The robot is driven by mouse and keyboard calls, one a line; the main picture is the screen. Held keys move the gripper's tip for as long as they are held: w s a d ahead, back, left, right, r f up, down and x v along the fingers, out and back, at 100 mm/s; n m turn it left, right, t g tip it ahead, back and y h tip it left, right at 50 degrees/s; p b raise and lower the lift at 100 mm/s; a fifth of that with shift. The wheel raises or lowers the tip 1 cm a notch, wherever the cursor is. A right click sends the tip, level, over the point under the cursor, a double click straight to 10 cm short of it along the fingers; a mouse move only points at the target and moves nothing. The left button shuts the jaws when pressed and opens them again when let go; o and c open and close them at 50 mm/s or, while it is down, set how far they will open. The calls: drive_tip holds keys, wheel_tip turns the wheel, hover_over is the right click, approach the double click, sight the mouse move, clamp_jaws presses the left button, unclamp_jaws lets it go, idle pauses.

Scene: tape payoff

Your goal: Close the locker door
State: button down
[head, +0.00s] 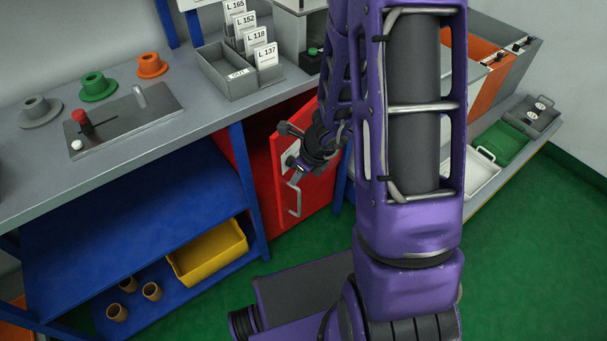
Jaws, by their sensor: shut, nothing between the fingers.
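The red locker door (318,192) is below the grey bench top. It stands out from the red locker body (262,185) and looks partly open. A pale label and a grey bar handle (295,197) are on its outer face. My gripper (287,131) is in front of the upper part of the door, above the handle. It is shut and holds nothing. Whether it touches the door is not clear. My purple arm hides the right side of the door and part of the locker.
The bench top (190,105) carries coloured flanged parts, a lever plate and a grey card box (235,72). A blue shelf (130,205) with a yellow bin (208,252) is left of the locker. Trays stand at right. Green floor (530,260) is clear at lower right.

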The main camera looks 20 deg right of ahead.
sight(278, 176)
drive_tip(key=shift+w+a+r+p, duration=0.1)
drive_tip(key=shift+w+a+p, duration=0.25)
drive_tip(key=shift+w+a, duration=0.35)
drive_tip(key=shift+w+a+r+p, duration=0.1)
drive_tip(key=shift+w+a+p, duration=0.3)
drive_tip(key=shift+w, duration=0.5)
drive_tip(key=shift+w+a, duration=0.2)
drive_tip(key=shift+a, duration=0.05)
drive_tip(key=w+a+m+p, duration=0.2)
drive_tip(key=w+a+p, duration=0.1)
drive_tip(key=w+a, duration=0.2)
drive_tip(key=shift+w+m+h+p, duration=0.3)
drive_tip(key=shift+w+m+h, duration=0.1)
drive_tip(key=shift+w, duration=0.65)
drive_tip(key=shift+s+d, duration=0.1)
drive_tip(key=shift+d, duration=0.05)
